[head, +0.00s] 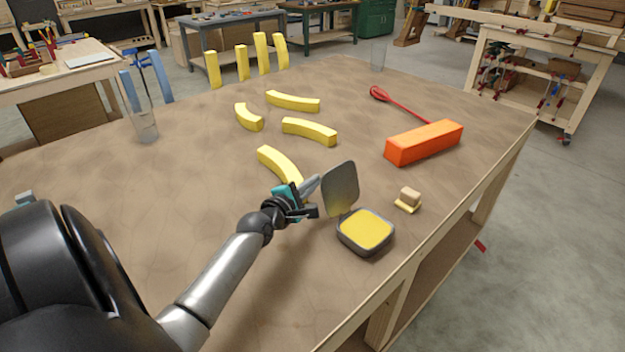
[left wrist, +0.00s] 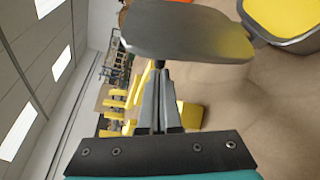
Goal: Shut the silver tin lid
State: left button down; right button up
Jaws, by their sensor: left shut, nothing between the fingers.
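The silver tin (head: 365,232) sits on the table near its right front edge, with a yellow filling inside. Its lid (head: 341,188) stands open, upright, on the tin's left far side. My left gripper (head: 314,187) is shut and empty, just left of the lid, on its outer side; whether it touches the lid I cannot tell. In the left wrist view, the closed fingers (left wrist: 160,75) point at the lid (left wrist: 187,32), and the tin (left wrist: 285,20) shows at the top right. My right gripper is not in view.
A yellow curved piece (head: 279,165) lies just behind my left gripper. A small tan block on a yellow base (head: 408,199) stands right of the tin. An orange block (head: 424,142), a red spoon-like tool (head: 398,103) and more yellow pieces (head: 309,131) lie farther back. The table's left middle is clear.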

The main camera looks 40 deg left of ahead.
aim_at(328, 181)
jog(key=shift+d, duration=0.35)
pick_arm(q)
jog(key=shift+d+r, duration=0.1)
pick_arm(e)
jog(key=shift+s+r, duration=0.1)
